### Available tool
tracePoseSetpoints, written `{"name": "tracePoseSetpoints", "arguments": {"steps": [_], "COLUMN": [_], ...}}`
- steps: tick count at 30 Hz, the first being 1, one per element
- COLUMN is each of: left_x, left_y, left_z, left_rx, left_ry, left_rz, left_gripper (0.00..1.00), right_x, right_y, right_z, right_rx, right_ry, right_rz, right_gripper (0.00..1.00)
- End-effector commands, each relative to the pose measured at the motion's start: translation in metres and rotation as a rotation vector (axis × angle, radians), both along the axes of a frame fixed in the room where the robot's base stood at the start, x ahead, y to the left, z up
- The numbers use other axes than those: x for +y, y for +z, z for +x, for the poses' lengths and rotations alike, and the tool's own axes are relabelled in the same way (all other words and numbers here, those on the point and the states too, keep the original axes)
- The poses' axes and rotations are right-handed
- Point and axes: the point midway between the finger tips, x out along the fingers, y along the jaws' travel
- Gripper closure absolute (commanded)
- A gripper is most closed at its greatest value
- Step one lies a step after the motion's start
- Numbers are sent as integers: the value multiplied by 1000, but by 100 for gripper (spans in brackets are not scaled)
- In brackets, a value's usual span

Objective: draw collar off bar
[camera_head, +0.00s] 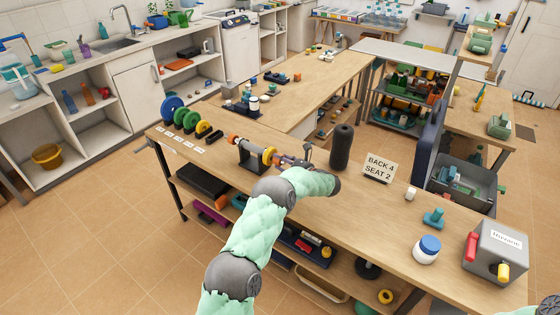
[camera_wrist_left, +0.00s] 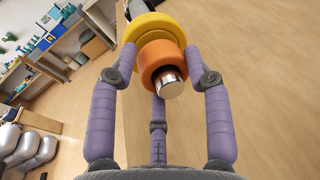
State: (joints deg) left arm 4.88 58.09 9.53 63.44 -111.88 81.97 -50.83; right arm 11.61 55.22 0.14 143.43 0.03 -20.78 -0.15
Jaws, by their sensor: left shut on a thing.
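The bar's polished end (camera_wrist_left: 171,84) pokes out of an orange collar (camera_wrist_left: 160,58) in the left wrist view. A larger yellow disc (camera_wrist_left: 142,27) sits right behind the collar on the bar. In the head view the bar's dark stand (camera_head: 251,157) is on the wooden bench, with the yellow disc (camera_head: 269,156) at its right and another orange piece (camera_head: 232,139) at its far-left end. My left gripper (camera_head: 285,160) has its purple fingers around the orange collar and is shut on it, its tips close to the yellow disc. My right gripper is out of view.
Colored discs stand at the bench's left, including a blue one (camera_head: 173,109). A black cylinder (camera_head: 342,147) and a sign (camera_head: 380,167) reading "BACK 4 SEAT 2" stand to the right. Farther right are a white jar (camera_head: 427,250) and a grey box (camera_head: 495,250).

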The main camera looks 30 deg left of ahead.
Motion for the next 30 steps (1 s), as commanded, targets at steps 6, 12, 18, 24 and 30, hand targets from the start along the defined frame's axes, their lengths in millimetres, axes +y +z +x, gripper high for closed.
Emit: {"name": "tracePoseSetpoints", "arguments": {"steps": [6,12,18,24,30], "left_x": [-12,-22,-32,-42,-52], "left_y": [0,0,0,0,0], "left_z": [-1,-2,-2,-3,-4], "left_rx": [0,0,0,0,-1], "left_ry": [-1,-1,-1,-1,0], "left_rz": [0,0,-1,0,0], "left_gripper": [83,83,83,83,84], "right_x": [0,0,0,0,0], "right_y": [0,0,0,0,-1], "right_z": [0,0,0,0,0], "right_rx": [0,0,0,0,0], "right_ry": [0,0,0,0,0], "right_rz": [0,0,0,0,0], "right_gripper": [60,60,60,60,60]}}
